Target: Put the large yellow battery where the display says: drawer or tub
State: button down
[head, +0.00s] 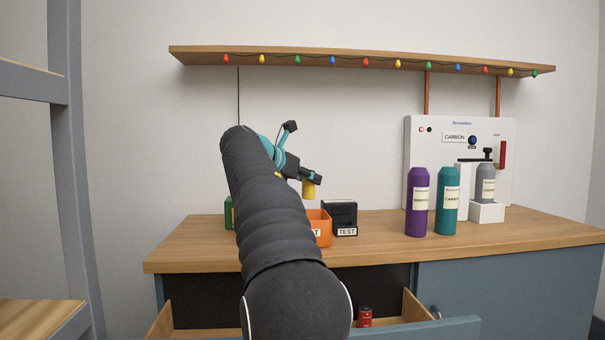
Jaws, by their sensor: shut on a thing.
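My gripper (310,177) is shut on the yellow battery (308,190) and holds it upright above the counter. The battery hangs just above and left of a black box labelled TEST (346,231). An orange tub (323,222) stands left of that box, partly hidden by my arm; only the end of its label shows. The open drawer (412,307) under the counter holds a red cylinder (365,316). I cannot read any drawer or tub wording on a display.
A green object (228,212) is mostly behind my arm. Purple (418,205) and teal (447,203) bottles stand on the counter (540,235). A white machine marked CARBON (460,160) holds a grey bottle (485,188). A shelf (360,58) with coloured lights hangs above.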

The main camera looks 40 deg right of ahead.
aim_at(304, 195)
jog(key=shift+a+f+b, duration=0.15)
jog(key=shift+f+b, duration=0.3)
jog(key=shift+f, duration=1.95)
jog(key=c, duration=0.7)
grip_release()
jog(key=v, duration=1.2)
